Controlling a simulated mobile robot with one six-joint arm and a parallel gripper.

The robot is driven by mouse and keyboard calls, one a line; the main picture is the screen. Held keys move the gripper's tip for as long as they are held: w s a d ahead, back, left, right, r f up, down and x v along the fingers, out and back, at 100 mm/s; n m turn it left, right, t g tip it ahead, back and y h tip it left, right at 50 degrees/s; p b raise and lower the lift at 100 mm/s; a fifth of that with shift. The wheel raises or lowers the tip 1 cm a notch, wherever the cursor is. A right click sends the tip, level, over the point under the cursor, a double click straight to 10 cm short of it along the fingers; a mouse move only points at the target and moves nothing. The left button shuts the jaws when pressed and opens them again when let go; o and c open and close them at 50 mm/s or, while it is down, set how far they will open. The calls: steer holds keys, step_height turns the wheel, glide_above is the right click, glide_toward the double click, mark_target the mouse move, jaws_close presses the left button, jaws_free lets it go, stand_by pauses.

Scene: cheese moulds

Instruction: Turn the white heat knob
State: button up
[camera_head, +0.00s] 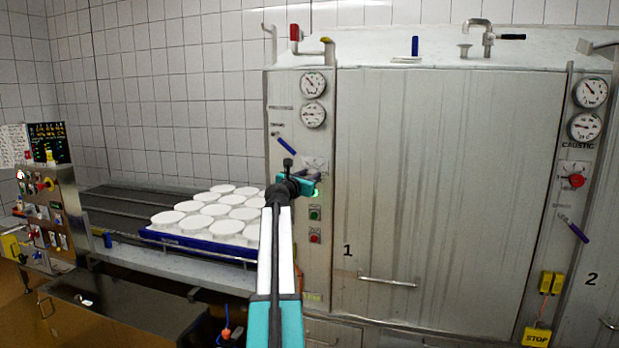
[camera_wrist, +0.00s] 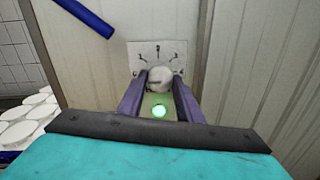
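The white heat knob (camera_wrist: 160,77) sits on a pale scale plate (camera_wrist: 157,52) on the metal panel in the wrist view. The two purple fingers of my gripper (camera_wrist: 161,82) are apart, one on each side of the knob, with their tips close to its sides. I cannot tell whether they touch it. In the head view my gripper (camera_head: 311,177) is at the panel left of door 1, just below the scale plate (camera_head: 316,163), and hides the knob there.
A lit green light (camera_wrist: 159,111) shows between the fingers. A blue lever (camera_wrist: 86,17) is up and left of the plate. Below my gripper are a green button (camera_head: 315,214) and a red button (camera_head: 315,236). A blue tray (camera_head: 190,242) of white moulds stands left.

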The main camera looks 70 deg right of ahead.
steer(key=shift+f, duration=0.1)
steer(key=shift+m, duration=0.4)
steer(key=m+b, duration=0.2)
steer(key=m, duration=0.1)
steer(key=shift+r, duration=0.2)
steer(key=m+b, duration=0.2)
steer(key=m, duration=0.2)
steer(key=shift+s+d+m+y, duration=0.1)
steer(key=shift+m+y, duration=0.2)
steer(key=m+b, duration=0.3)
steer(key=m, duration=0.1)
steer(key=shift+r+t, duration=0.1)
steer(key=shift+t, duration=0.3)
steer(key=m+b, duration=0.1)
steer(key=m, duration=0.1)
steer(key=m+b, duration=0.2)
steer(key=shift+s+r+t, duration=0.1)
steer(key=shift+r+t, duration=0.1)
steer(key=shift+t, duration=0.1)
steer(key=shift+m, duration=0.3)
